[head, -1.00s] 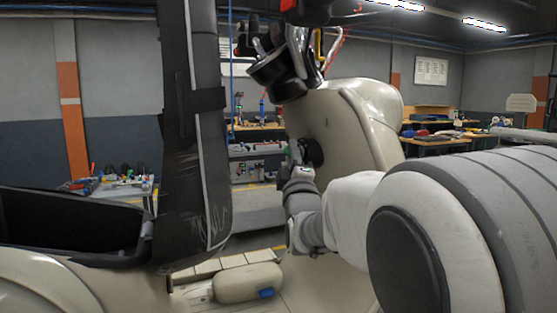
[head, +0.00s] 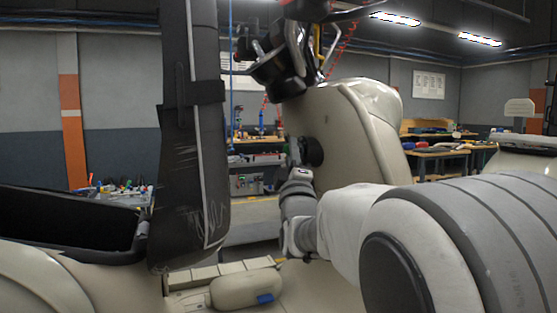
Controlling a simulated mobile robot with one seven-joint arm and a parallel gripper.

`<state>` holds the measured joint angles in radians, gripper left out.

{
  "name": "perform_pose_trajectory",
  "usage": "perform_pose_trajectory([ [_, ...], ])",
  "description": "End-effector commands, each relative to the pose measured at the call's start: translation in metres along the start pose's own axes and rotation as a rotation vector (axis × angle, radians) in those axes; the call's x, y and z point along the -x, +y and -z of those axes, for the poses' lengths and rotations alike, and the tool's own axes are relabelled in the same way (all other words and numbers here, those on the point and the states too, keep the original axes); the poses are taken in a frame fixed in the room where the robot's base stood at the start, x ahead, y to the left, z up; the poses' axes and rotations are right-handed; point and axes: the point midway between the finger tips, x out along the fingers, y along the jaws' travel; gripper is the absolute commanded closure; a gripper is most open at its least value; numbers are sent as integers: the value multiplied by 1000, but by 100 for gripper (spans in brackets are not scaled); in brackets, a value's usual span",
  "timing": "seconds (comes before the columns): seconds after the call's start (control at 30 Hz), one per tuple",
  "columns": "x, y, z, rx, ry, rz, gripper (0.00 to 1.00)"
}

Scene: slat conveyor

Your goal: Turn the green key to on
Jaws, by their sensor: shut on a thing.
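My gripper (head: 299,153) is at the side of a beige upright housing (head: 352,125), at the centre of the head view. It is shut, with its fingers against a round black fitting (head: 314,152) on that housing. A small greenish patch at the fingers looks like the green key (head: 291,150). Most of the key is hidden by the fingers, so its turn angle and any on mark cannot be read.
A scratched dark post (head: 195,140) stands close on the left, beside a black open bin (head: 65,222). Black handles and levers (head: 285,60) hang above the gripper. A beige pad (head: 246,289) lies below. Workbenches (head: 440,155) stand far behind.

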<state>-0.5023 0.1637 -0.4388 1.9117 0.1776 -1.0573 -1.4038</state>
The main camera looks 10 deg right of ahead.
Motion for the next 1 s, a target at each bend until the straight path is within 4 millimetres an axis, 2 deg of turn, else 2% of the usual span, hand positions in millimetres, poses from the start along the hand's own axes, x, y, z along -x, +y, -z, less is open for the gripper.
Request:
perform_pose_trajectory([
  [0.5,1,-1,0,-22,0,-109,100],
  [0.87,0,1,1,-25,0,-121,100],
  [0.9,0,1,1,-25,0,-121,85],
  [1.0,0,1,1,-25,0,-120,67],
])
